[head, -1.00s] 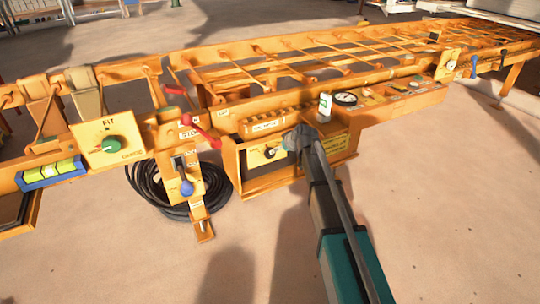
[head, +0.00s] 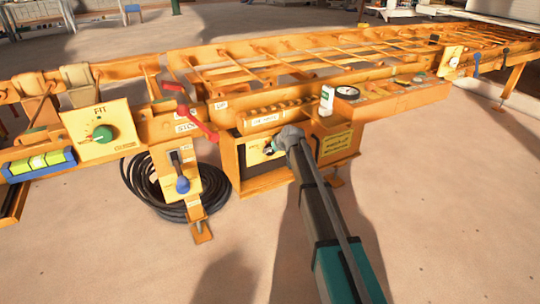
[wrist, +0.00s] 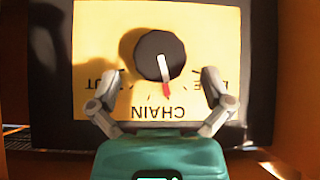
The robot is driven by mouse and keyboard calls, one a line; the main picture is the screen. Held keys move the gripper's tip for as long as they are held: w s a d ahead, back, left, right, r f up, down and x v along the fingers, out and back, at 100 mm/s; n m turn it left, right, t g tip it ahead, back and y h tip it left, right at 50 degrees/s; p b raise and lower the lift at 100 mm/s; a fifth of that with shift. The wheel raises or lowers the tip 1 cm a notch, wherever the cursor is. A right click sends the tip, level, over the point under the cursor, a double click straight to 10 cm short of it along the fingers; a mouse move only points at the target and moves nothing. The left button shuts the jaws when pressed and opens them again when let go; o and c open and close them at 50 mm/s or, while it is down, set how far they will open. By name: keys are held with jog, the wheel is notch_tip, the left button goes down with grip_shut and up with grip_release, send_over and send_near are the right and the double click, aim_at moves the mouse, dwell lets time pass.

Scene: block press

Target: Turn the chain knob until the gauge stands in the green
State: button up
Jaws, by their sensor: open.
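The chain knob (wrist: 153,50) is a dark round knob with a white pointer line, on a yellow plate (wrist: 215,40) marked CHAIN. Its pointer points down in the wrist view, towards a red mark. My gripper (wrist: 160,80) is open, with one finger to each side of the knob's lower part and gaps between. Whether the fingers reach the knob's depth is unclear. In the head view my gripper (head: 283,141) is at the front of the yellow box and partly hides the plate. The round white-faced gauge (head: 347,91) is on the panel above; its needle is too small to read.
A yellow machine frame (head: 290,58) runs across the view. A red lever (head: 197,122), a green knob (head: 102,134) and a blue-ended lever (head: 182,184) are to the left. A coiled black hose (head: 140,190) lies on the floor. Dark walls surround the plate closely.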

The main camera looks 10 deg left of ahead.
jog(key=shift+b+x, duration=0.75)
jog(key=shift+x, duration=0.75)
jog(key=c, duration=1)
